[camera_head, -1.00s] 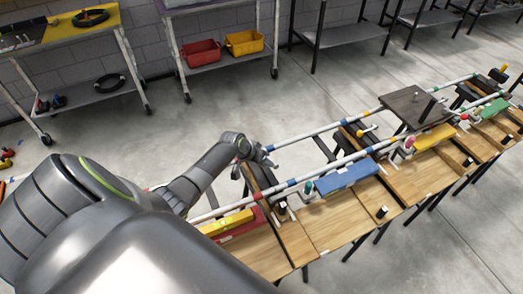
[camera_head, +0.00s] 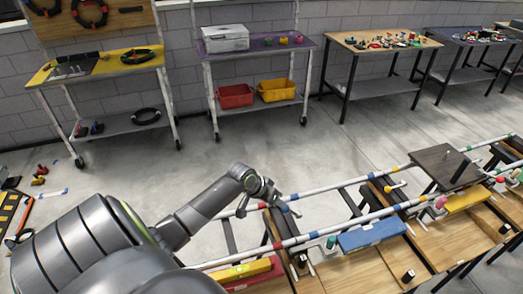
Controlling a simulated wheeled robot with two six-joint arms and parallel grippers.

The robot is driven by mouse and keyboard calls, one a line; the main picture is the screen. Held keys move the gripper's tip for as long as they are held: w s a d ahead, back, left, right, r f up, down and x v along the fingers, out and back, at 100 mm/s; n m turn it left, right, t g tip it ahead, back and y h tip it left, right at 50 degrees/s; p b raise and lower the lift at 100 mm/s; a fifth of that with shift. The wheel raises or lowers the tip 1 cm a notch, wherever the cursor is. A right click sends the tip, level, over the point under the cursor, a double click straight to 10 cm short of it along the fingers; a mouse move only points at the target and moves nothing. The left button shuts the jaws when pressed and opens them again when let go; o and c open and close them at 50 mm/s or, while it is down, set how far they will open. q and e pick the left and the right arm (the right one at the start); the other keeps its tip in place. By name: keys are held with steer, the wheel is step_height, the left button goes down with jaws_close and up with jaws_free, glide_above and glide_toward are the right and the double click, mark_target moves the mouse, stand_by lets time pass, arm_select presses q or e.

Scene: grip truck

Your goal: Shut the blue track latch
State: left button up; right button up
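A blue block (camera_head: 373,233) sits on the near rail of the long track (camera_head: 322,236) at the lower right. Blue bands mark the rails nearby. It is too small to tell whether the latch is open or shut. My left gripper (camera_head: 285,206) is by the far rail, up and left of the blue block and apart from it. Its fingers are small and dark, and their opening is unclear. My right gripper is not in view.
A red block with a yellow piece (camera_head: 240,271) lies on the track to the left. A yellow block (camera_head: 466,198) and a dark plate (camera_head: 446,167) are to the right. Shelves and tables (camera_head: 385,42) line the back wall. Open floor (camera_head: 330,145) lies between.

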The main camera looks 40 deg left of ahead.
arm_select(q)
steer(key=v, duration=0.8)
steer(key=shift+b, duration=0.3)
